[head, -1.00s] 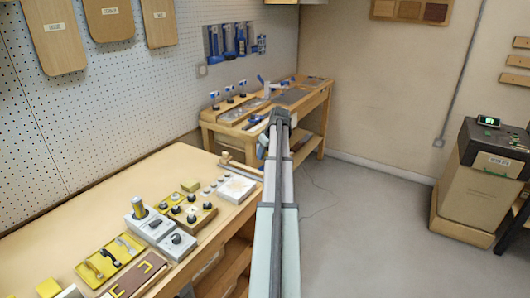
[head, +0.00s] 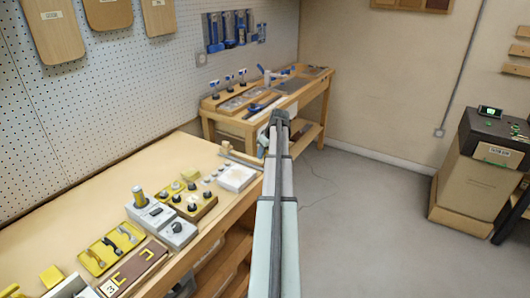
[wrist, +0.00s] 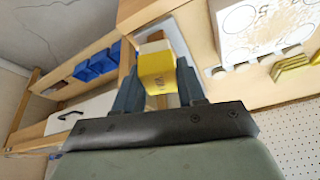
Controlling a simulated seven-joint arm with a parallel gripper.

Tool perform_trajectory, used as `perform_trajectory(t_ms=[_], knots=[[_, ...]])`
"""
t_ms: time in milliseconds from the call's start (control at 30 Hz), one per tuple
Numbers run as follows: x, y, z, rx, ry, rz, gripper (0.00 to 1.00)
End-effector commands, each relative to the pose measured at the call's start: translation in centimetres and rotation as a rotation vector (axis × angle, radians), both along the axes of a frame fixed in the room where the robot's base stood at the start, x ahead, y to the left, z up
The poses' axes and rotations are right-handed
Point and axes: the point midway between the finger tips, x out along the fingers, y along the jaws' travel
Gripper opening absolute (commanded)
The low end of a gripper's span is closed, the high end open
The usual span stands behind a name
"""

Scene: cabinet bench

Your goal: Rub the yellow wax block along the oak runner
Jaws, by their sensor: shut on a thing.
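In the wrist view, the yellow wax block (wrist: 158,80) sits between the blue-grey fingers of my gripper (wrist: 157,67). The gripper is shut on it, and dark lettering shows on its near face. In the head view my arm stretches forward past the bench's right edge, and I cannot make out the block there. A slim wooden strip (head: 238,158) lies at the far right end of the near bench, left of the arm's end. I cannot tell whether it is the oak runner, or whether the block touches anything.
The near bench (head: 70,215) holds a yellow tray (head: 92,263), grey boxes (head: 180,233), a block with black knobs (head: 203,207) and a white slab (head: 237,178). A second bench (head: 250,123) stands behind. A dark-topped bin (head: 475,175) is at right. The floor (head: 360,215) between is clear.

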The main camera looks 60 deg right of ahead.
Motion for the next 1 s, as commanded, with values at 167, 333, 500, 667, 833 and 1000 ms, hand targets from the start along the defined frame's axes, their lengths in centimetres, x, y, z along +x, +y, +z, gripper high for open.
perform_trajectory(t_ms=[167,333,500,667,833,1000], knots=[[0.0,0.0,0.0,0.0,0.0,0.0,0.07],[0.0,0.0,0.0,0.0,0.0,0.0,0.07],[0.0,0.0,-0.3,0.0,0.0,0.0,0.07],[0.0,0.0,-0.5,0.0,0.0,0.0,0.07],[0.0,0.0,-0.8,0.001,0.001,0.0,0.07],[0.0,0.0,-1.1,0.001,0.001,0.0,0.07]])
